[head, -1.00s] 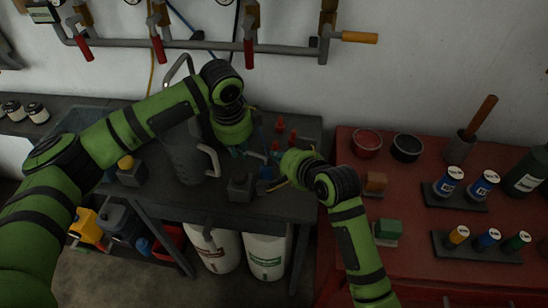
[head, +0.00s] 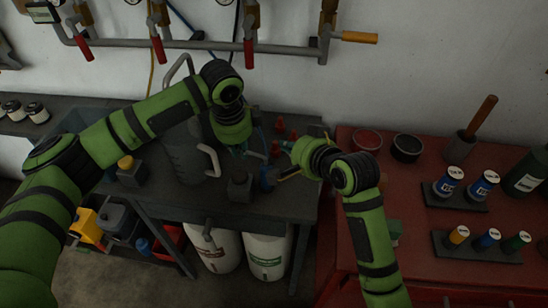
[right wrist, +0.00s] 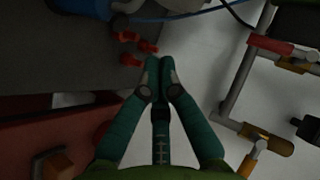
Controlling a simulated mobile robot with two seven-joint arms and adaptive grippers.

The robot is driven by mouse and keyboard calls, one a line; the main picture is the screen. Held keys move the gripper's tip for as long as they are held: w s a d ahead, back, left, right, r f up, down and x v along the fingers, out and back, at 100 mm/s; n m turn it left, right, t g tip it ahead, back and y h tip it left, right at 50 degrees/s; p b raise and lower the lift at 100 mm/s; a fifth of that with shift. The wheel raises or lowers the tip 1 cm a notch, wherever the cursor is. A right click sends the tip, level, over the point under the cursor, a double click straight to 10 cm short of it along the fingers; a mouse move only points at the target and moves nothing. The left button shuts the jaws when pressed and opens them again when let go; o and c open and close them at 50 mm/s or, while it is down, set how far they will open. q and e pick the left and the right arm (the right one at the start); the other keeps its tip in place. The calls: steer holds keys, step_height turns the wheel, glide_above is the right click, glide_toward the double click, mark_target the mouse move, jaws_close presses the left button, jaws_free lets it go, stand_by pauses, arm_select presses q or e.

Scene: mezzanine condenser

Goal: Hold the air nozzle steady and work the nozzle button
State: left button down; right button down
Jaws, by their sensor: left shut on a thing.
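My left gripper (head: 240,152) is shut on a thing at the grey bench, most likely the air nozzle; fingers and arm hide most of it. A blue hose (head: 262,134) shows just right of it, and also at the top of the right wrist view (right wrist: 185,17). The nozzle button cannot be made out. My right gripper (head: 280,147) is a short way right of the left one, apart from it. In the right wrist view its fingers (right wrist: 160,62) are together with nothing visible between them, close to small red pieces (right wrist: 130,46).
A grey jug (head: 185,155) stands left of the left gripper. A dark grey block (head: 240,188) and a blue item (head: 266,178) sit in front. The red table (head: 410,230) at right bears bowls and bottles. Pipes with red-handled valves (head: 249,52) run along the wall.

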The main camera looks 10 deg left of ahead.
steer(key=shift+d+r, duration=0.3)
steer(key=shift+r, duration=0.2)
steer(key=shift+d+r, duration=0.3)
steer(key=shift+r, duration=0.2)
arm_select(q)
steer(key=c, duration=1.2)
jaws_free()
steer(key=shift+o, duration=0.2)
